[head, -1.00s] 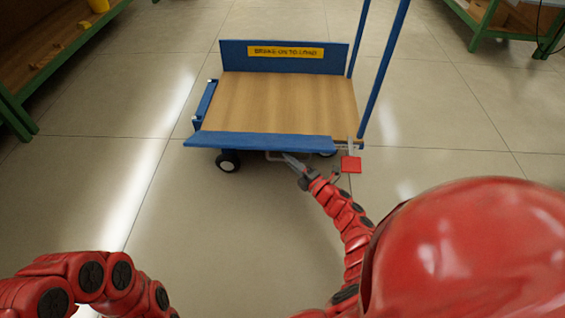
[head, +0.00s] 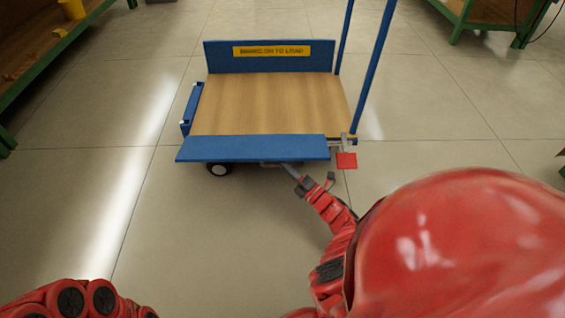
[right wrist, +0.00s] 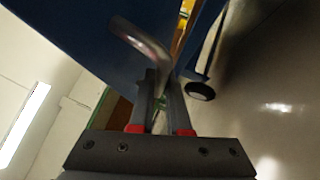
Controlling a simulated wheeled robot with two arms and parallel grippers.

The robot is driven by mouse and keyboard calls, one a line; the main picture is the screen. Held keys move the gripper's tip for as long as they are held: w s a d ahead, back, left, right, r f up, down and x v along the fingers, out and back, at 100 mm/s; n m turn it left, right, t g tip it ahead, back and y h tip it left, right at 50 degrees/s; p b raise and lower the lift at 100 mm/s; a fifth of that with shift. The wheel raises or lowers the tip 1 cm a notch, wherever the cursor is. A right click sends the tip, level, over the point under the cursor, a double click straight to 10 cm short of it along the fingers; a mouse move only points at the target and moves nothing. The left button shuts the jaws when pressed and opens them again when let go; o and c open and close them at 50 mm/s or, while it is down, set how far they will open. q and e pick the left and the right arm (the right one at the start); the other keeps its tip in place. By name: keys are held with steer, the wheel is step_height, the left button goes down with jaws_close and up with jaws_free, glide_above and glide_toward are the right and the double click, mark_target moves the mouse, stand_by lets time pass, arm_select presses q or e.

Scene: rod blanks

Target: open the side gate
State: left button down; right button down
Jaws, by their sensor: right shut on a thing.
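The side gate (head: 252,149) is the blue panel along the near side of the cart. It leans outward from the wooden deck (head: 268,104), its broad face showing from above. A bent metal handle (right wrist: 142,42) sits on the gate and shows in the right wrist view against the blue panel (right wrist: 75,30). My right gripper (head: 288,168) is at the gate's lower edge, shut on the handle; the fingers (right wrist: 160,90) close around its end. A red tag (head: 346,160) hangs by a grey latch at the cart's near right corner. My left gripper is out of view.
The cart has a blue end board (head: 225,57) with a yellow label at the back and tall blue posts (head: 372,70) at the right. Green-framed shelving (head: 40,70) stands at the left. The floor in front of the cart is clear.

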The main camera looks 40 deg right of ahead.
stand_by(0.6)
steer(key=c, duration=0.9)
jaws_free()
steer(key=shift+f+v, duration=0.2)
steer(key=shift+v, duration=8.5)
